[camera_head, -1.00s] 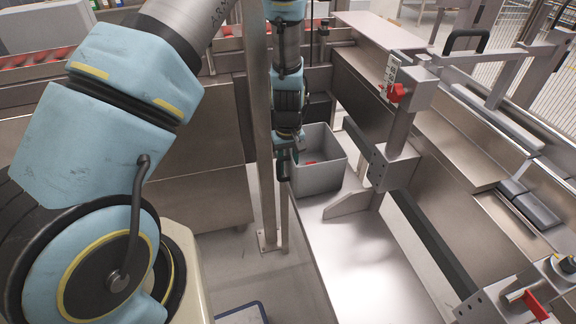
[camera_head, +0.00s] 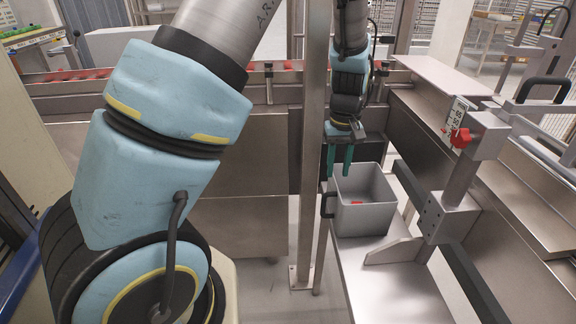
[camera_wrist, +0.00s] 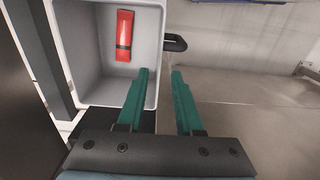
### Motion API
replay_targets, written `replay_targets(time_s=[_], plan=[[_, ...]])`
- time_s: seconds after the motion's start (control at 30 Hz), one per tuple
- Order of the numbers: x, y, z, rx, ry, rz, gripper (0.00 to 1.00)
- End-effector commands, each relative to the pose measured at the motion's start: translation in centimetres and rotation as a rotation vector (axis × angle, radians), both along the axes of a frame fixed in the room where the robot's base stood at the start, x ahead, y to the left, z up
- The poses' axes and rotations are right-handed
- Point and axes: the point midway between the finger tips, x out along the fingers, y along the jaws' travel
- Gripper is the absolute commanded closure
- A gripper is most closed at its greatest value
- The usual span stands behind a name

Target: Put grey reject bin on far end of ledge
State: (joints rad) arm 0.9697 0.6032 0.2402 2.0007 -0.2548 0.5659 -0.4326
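The grey reject bin (camera_head: 363,222) stands upright on the steel ledge (camera_head: 395,285), at the ledge's far end. It also shows in the wrist view (camera_wrist: 62,15), with a red packet (camera_wrist: 124,36) inside. Its black handle (camera_head: 326,204) is on its left side in the head view; in the wrist view the handle (camera_wrist: 174,43) lies just beyond the fingertips. My gripper (camera_head: 339,172) is open and empty, above the handle side of the bin. In the wrist view its green fingers (camera_wrist: 159,72) are apart, the left one overlapping the bin's wall.
A steel post (camera_head: 312,130) stands just left of the bin and gripper. A bracket with a red knob (camera_head: 460,138) rises from the ledge's right side. The near ledge surface is bare. A conveyor with red packets (camera_head: 90,73) runs behind.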

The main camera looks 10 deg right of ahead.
Motion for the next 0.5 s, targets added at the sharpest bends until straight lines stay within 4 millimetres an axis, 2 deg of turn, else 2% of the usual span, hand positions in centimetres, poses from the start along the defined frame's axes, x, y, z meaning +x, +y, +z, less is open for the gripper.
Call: replay_targets(time_s=[0.13,0.23,0.37,0.5], plan=[[0.4,1.0,0.4,-0.004,-0.001,0.007,0.65],[1.3,4.0,1.7,-0.017,-0.005,0.021,0.65],[2.1,10.6,4.2,-0.040,-0.020,0.039,0.65],[1.4,18.3,6.6,-0.053,-0.055,0.043,0.65]])
